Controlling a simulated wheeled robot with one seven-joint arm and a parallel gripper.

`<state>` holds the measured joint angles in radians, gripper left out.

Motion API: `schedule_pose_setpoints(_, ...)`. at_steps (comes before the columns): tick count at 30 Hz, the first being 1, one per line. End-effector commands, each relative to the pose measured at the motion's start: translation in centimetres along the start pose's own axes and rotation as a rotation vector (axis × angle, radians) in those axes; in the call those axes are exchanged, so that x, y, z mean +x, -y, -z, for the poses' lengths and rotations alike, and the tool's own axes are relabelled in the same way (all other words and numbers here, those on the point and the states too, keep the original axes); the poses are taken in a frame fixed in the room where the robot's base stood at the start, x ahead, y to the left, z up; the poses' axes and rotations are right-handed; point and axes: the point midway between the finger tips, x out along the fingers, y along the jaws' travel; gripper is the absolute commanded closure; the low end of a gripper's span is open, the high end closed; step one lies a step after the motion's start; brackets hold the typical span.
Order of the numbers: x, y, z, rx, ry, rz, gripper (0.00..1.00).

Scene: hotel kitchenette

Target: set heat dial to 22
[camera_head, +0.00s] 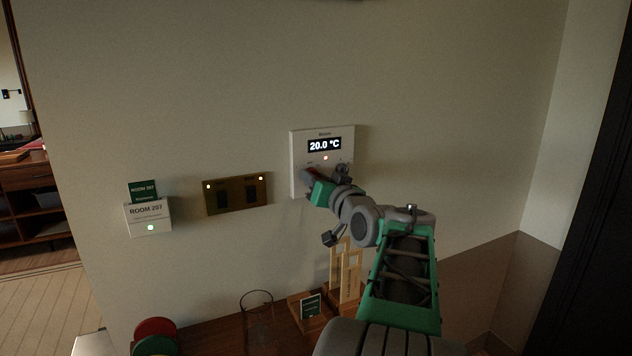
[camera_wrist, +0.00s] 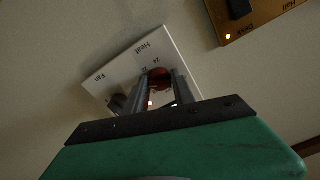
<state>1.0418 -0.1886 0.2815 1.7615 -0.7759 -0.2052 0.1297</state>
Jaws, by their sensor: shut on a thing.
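The white thermostat panel (camera_head: 299,150) is on the wall, with a lit display (camera_head: 324,145) reading 20.0 °C. It also shows tilted in the wrist view (camera_wrist: 130,75), with the words "Heat" and "Fan" and the marks 22 and 24. The reddish heat dial (camera_wrist: 160,73) sits between the fingertips of my gripper (camera_wrist: 160,80), which is shut on it. The dial's pointer is hidden by the fingers. In the head view my gripper (camera_head: 313,178) is at the panel's lower left and covers the dial.
A dark fan knob (camera_wrist: 118,102) is beside the fingers. Below stand a clear glass (camera_head: 258,310) and wooden stands (camera_head: 345,275) on a wooden surface.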

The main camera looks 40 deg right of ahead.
Motion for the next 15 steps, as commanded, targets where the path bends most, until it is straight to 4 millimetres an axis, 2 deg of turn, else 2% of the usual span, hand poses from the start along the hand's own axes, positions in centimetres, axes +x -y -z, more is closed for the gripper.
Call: schedule_pose_setpoints(15,0.01,0.10,-0.12,0.417,0.004,0.000,1.00)
